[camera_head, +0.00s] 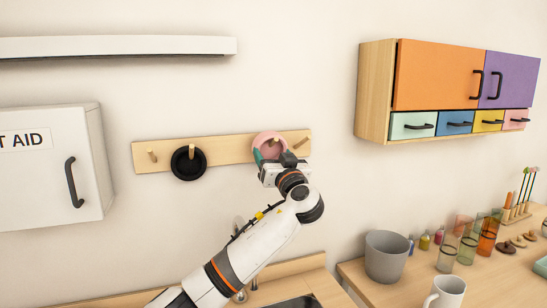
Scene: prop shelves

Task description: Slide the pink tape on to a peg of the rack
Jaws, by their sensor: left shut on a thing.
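The pink tape (258,142) is a ring held upright against the right part of the wooden rack (225,152). My left gripper (271,158) is shut on its lower edge. A peg tip shows within the ring's opening, but I cannot tell how far the ring is over that peg. A black tape ring (178,164) hangs on a peg (191,149) left of the middle. A bare peg (152,155) is at the far left, and another peg (301,142) shows at the right end. My right gripper is out of view.
A white first aid cabinet (40,185) is at left, below a white shelf (120,46). A wooden cabinet (375,95) with coloured doors hangs at right. A grey bin (386,256), a mug (445,292) and glasses stand on the lower right counter. The wall around the rack is clear.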

